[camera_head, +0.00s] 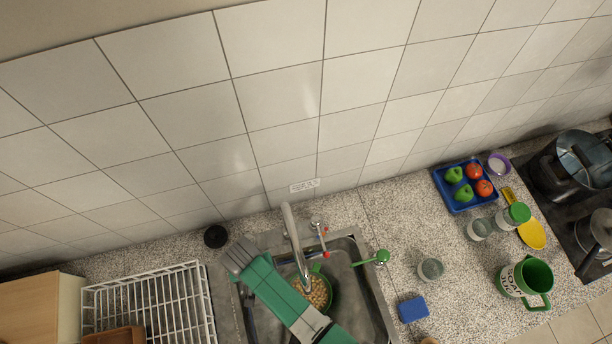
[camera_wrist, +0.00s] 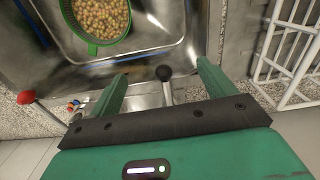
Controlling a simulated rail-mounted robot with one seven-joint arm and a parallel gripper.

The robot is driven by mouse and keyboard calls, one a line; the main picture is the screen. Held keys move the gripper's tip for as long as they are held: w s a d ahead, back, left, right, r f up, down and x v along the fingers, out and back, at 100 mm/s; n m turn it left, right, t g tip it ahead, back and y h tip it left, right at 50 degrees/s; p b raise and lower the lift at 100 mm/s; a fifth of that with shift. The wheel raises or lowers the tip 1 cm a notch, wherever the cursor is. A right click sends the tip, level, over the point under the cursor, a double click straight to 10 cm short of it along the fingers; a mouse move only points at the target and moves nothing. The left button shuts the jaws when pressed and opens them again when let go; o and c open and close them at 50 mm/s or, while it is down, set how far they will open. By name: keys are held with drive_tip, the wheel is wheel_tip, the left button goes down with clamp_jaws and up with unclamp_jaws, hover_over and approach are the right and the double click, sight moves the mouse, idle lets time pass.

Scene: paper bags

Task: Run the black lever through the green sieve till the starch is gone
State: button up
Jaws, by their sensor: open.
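The green sieve (camera_head: 321,291), full of small round tan pieces, sits in the sink under the curved tap spout (camera_head: 293,243). The sieve also shows at the upper left of the wrist view (camera_wrist: 92,47). In the head view my green arm crosses the sink's left part and my fingertips are not clear.
A red knob (camera_wrist: 26,97) stands beside the sink (camera_head: 373,300). A white wire rack (camera_head: 150,305) stands left of it. A black disc (camera_head: 215,236) lies near the wall. A glass (camera_head: 431,269), blue sponge (camera_head: 412,309) and green mug (camera_head: 525,282) stand to the right.

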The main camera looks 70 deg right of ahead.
drive_tip(key=shift+r+p, duration=1.5)
drive_tip(key=shift+r, duration=2)
wheel_tip(320, 180, up, 8)
drive_tip(key=shift+b, duration=0.3)
